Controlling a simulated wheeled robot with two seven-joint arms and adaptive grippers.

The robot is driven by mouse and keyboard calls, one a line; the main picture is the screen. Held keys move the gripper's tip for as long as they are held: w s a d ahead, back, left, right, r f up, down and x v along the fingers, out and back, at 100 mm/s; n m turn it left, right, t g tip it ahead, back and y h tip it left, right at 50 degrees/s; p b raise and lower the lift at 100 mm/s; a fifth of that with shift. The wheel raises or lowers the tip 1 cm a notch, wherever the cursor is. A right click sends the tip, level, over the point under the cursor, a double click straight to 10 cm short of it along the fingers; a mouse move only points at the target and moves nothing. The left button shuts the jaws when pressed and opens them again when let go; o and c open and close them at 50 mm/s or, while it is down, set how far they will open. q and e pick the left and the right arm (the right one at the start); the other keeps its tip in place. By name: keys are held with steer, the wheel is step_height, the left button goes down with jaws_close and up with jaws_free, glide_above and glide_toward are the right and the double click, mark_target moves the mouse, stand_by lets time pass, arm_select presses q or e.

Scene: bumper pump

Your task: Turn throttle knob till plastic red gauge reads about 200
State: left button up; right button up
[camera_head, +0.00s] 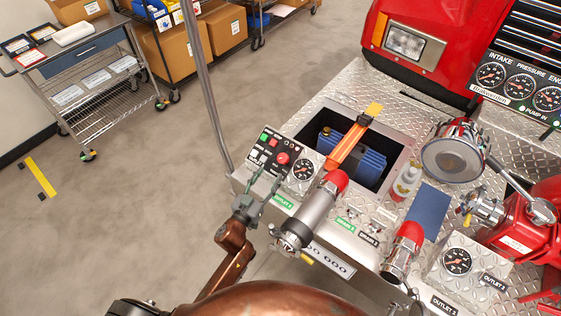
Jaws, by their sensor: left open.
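A small control panel (262,150) with several buttons and a larger red knob (283,158) sits on the bumper's left end. A round gauge (302,171) with a white rim and dark face stands right beside it; its reading is too small to tell. My left gripper (267,180) is open and empty, with its fingers pointing up at the panel's front edge, just below the red knob. I cannot tell whether the fingertips touch the panel. Another gauge (457,261) is in a metal box at the lower right. My right gripper is not in view.
A red-capped metal outlet (318,208) stands close to the right of my left gripper. An open compartment (398,160) holds a blue item with an orange strap. More gauges (518,86) are at the upper right. A grey pole (206,90) rises behind the panel.

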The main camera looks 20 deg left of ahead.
mark_target(280, 162)
arm_select(q)
steer(key=shift+h, duration=0.3)
steer(key=w, duration=0.2)
steer(key=w+d, duration=0.1)
steer(key=w, duration=0.2)
steer(key=w+d+b, duration=0.1)
steer(key=w, duration=0.2)
steer(key=shift+d+r, duration=0.25)
steer(key=shift+r, duration=0.05)
steer(key=shift+c, duration=0.3)
steer(key=c, duration=1.1)
